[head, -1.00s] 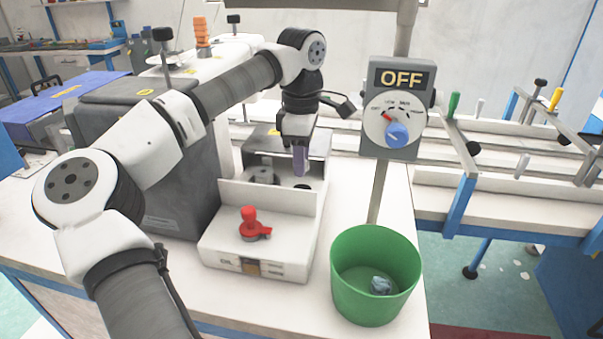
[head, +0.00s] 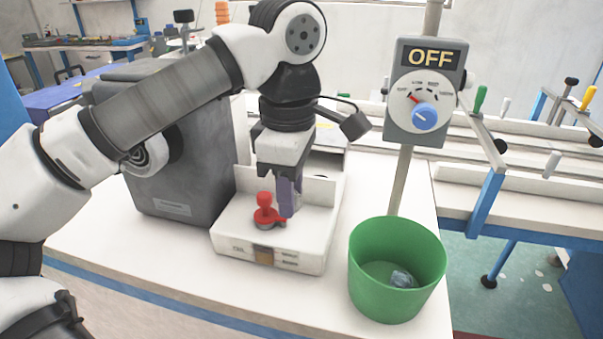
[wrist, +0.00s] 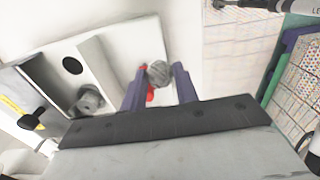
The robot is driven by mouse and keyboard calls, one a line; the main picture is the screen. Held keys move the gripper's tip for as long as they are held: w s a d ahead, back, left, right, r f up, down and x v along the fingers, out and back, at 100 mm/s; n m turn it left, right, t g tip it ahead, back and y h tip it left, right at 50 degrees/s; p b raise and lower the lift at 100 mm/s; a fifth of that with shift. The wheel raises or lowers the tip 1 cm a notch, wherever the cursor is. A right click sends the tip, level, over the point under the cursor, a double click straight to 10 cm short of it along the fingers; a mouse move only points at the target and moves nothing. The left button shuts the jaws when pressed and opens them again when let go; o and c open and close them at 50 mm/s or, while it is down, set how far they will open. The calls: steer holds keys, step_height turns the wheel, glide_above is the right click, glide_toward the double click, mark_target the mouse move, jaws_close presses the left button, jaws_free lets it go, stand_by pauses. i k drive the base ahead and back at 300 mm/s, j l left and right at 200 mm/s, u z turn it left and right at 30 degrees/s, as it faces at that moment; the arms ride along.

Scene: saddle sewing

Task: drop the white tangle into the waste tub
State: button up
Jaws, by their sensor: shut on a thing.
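My gripper (head: 287,208) points down over the white machine base, right beside the red knob (head: 265,210). In the wrist view its two purple fingers are shut on a small greyish-white tangle (wrist: 158,73) at their tips. In the head view the fingers hide the tangle. The green waste tub (head: 370,285) stands upright on the bench, to the right of the gripper and closer to the head camera. A crumpled bluish-grey scrap (head: 402,279) lies in the bottom of the tub.
The white machine base (head: 240,236) has a low upright wall behind the knob. A post with an OFF dial box (head: 430,92) rises behind the tub. The bench's right edge is close to the tub. Bare bench lies between base and tub.

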mark_target(364, 295)
steer(key=k, duration=1.5)
